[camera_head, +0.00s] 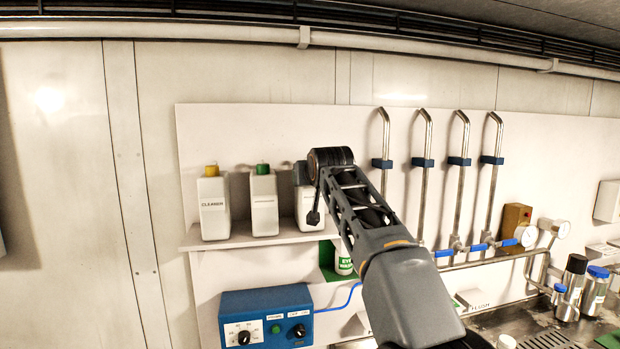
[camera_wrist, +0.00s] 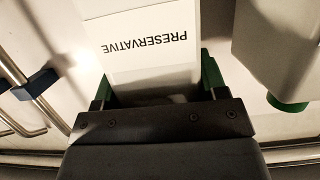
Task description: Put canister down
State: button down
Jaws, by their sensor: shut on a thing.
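The canister (camera_head: 309,212) is white, with a label reading PRESERVATIVE in the wrist view (camera_wrist: 145,45). It is upright at the right end of the wall shelf (camera_head: 262,241), its base at about shelf level; I cannot tell whether it rests there. My gripper (camera_wrist: 157,85) is shut on its top end, with a green finger on either side. In the head view my arm hides the canister's upper right part and most of the gripper. The canister's cap is hidden between the jaws.
A green-capped canister (camera_head: 264,205) stands close to the left, and a yellow-capped CLEANER canister (camera_head: 213,206) beyond it. Bent metal pipes (camera_head: 423,170) rise to the right. Below are an eye wash bottle (camera_head: 343,262) and a blue control box (camera_head: 266,315).

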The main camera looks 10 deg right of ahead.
jog(key=shift+c, duration=0.8)
grip_release()
jog(key=shift+f, duration=0.1)
jog(key=b+v, duration=0.4)
jog(key=v, duration=0.8)
jog(key=s+f+g, duration=0.3)
jog(key=s+f, duration=0.4)
jog(key=f, duration=0.6)
jog(key=s+f+g, duration=0.3)
jog(key=s+f, duration=0.4)
jog(key=f, duration=0.7)
jog(key=s+d+f+g, duration=0.1)
jog(key=s+f+g, duration=0.2)
jog(key=s+f, duration=0.5)
notch_tip(320, 180, down, 6)
jog(key=shift+g, duration=0.4)
jog(key=shift+s+d+f, duration=0.1)
jog(key=shift+f, duration=0.05)
